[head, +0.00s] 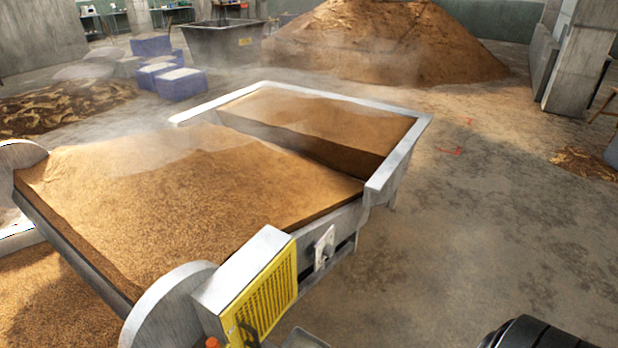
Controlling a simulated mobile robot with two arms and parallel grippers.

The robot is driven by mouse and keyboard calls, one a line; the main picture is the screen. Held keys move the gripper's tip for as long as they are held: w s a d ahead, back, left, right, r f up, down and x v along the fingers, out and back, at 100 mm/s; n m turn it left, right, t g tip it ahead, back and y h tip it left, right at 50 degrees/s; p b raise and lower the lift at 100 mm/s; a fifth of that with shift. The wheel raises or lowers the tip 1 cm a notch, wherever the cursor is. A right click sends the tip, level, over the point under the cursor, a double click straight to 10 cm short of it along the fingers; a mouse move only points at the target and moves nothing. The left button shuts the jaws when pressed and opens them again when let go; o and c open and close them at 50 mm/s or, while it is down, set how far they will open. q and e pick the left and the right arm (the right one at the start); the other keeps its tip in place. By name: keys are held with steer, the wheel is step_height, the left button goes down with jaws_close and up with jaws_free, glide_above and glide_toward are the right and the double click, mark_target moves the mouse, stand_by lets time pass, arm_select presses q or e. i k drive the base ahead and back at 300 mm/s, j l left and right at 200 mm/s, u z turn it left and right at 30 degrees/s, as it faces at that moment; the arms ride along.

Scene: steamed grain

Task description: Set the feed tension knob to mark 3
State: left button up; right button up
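A small pale plate with a dark knob-like part (322,250) sits on the side of the metal grain feeder (357,213), right of the yellow grille. It may be the feed tension knob; its marks and pointer are too small to read. Another dark fitting (248,334) and an orange part (212,342) show at the lower end of the grille housing, cut by the bottom edge. Neither of my grippers is in view.
A yellow grille (258,305) fronts a metal housing beside the feeder. Steaming grain fills the feeder. Open concrete floor (500,230) lies to the right. Blue crates (180,84), a dark bin (222,45) and a large grain heap (395,45) stand behind.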

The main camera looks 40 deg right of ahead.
mark_target(328, 250)
steer(key=z, duration=1.3)
steer(key=i+l+u, duration=0.1)
steer(key=l, duration=0.1)
